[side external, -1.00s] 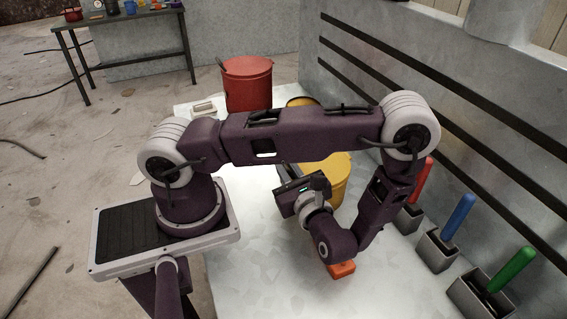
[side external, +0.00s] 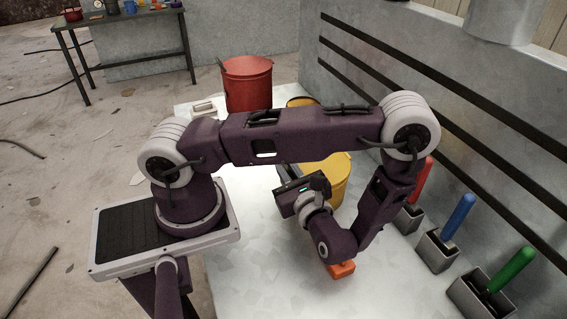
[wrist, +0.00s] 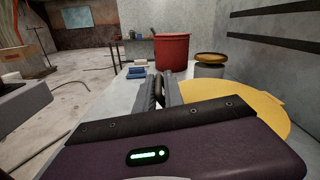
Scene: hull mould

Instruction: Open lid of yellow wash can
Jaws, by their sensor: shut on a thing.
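The yellow wash can (side external: 338,178) stands on the pale work surface, partly hidden behind my arm in the side view. Its round yellow lid (wrist: 262,108) fills the right of the wrist view, partly covered by my gripper's body. The lid appears to lie over the can; I cannot tell whether there is a gap beneath it. My gripper (wrist: 160,88) is at the lid's left edge, with its dark fingers close together. It is shut on what seems to be the lid's handle, which is mostly hidden. In the side view the fingertips are hard to make out.
A red can (side external: 247,84) and a smaller can with a yellow-rimmed top (wrist: 210,60) stand behind. An orange block (side external: 342,271) lies under my wrist. Metal holders with red, blue (side external: 459,214) and green handles line the right, near the slatted grey wall (side external: 440,110).

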